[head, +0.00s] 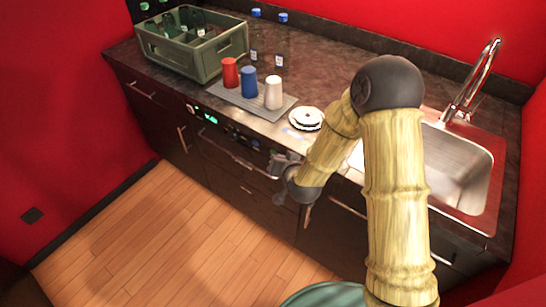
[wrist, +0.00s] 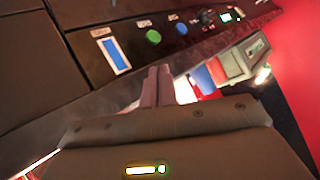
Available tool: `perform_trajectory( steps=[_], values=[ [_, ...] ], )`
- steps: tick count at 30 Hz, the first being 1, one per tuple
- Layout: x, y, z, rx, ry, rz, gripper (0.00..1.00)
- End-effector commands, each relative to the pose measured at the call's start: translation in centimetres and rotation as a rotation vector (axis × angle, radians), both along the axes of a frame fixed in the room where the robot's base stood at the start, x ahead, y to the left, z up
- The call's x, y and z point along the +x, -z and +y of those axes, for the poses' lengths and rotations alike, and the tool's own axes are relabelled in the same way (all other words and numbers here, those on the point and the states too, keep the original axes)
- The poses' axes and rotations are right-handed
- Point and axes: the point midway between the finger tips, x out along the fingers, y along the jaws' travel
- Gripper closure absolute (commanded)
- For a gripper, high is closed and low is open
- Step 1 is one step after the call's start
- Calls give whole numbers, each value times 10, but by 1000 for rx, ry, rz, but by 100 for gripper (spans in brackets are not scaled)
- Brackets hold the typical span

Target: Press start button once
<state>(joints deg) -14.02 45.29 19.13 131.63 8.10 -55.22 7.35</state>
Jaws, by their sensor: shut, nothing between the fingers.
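The control panel on the cabinet front shows in the wrist view with a round green button (wrist: 153,36), a round blue button (wrist: 181,30) and a blue rectangular patch (wrist: 113,57). Small labels sit above them, too blurred to read, so I cannot tell which is the start button. My gripper (wrist: 158,84) is shut and empty. Its fingertips appear below the green and blue buttons in the picture; I see no contact, but depth is unclear. In the head view my gripper (head: 283,160) is at the cabinet front, near the panel's right end.
The panel also has a small lit display (head: 209,117) and dark knobs (wrist: 208,17). A handle bar (head: 240,160) runs below the panel. The counter above holds a green crate (head: 190,62), several cups, stacked plates (head: 306,117) and a sink (head: 455,165). The floor in front is clear.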

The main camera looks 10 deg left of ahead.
Motion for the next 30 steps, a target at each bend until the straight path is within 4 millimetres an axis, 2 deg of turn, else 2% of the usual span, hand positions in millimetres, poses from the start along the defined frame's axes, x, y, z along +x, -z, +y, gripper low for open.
perform_trajectory(
  steps=[1,6,11,17,30],
  values=[
    [-2,17,16,39,3,-20,100],
    [-12,51,60,192,54,-126,100],
    [-28,75,83,309,123,-210,100],
    [-37,82,89,366,168,-261,100],
    [-33,81,86,366,170,-265,100]
  ],
)
